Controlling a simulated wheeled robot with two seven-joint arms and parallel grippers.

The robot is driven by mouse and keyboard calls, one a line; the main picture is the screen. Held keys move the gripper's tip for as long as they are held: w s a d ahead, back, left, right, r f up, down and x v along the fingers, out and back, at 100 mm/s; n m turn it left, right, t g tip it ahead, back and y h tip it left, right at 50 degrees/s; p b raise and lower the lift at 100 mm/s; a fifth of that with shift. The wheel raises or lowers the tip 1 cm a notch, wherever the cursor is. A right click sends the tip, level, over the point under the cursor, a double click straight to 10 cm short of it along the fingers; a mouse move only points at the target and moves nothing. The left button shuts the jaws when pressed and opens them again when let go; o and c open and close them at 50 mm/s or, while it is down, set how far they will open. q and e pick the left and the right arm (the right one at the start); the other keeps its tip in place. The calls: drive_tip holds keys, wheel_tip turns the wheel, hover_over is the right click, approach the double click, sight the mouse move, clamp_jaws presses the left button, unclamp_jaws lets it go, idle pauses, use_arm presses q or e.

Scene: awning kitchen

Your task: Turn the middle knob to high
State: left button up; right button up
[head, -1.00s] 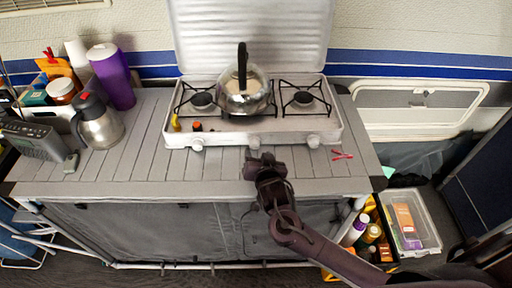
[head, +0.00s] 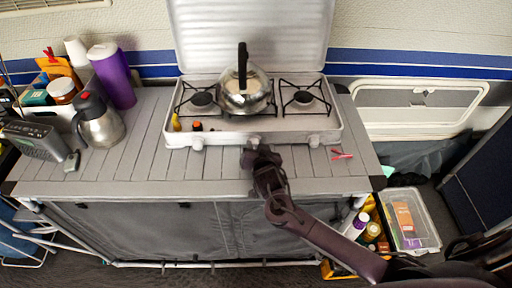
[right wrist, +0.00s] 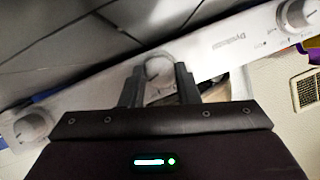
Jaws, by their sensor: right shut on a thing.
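My right gripper (head: 259,151) is at the panel's centre. In the right wrist view, its two dark fingers (right wrist: 160,80) are shut on the middle knob (right wrist: 157,66), one on each side. The knob's pointer and setting cannot be made out. My left gripper is not in view.
A steel jug (head: 99,122) and a purple bottle (head: 113,78) stand on the left. A red clip (head: 342,155) lies right of the stove.

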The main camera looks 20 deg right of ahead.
drive_tip(key=shift+a+r+n+h+p, duration=0.15)
drive_tip(key=shift+n+h+p, duration=0.3)
drive_tip(key=shift+p, duration=0.4)
drive_tip(key=shift+a+n+g+h+p, duration=0.1)
drive_tip(key=shift+n+g+h+p, duration=0.3)
drive_tip(key=shift+n+p, duration=0.5)
drive_tip(key=shift+w+a+n+h+p, duration=0.1)
drive_tip(key=shift+n+h+p, duration=0.55)
drive_tip(key=shift+n+h, duration=0.15)
drive_tip(key=shift+a+n+g+h+p, duration=0.1)
drive_tip(key=shift+n+g+h+p, duration=0.25)
drive_tip(key=shift+n+h, duration=0.5)
drive_tip(key=shift+n, duration=0.3)
drive_tip(key=o, duration=0.9)
drive_tip(key=shift+o, duration=0.2)
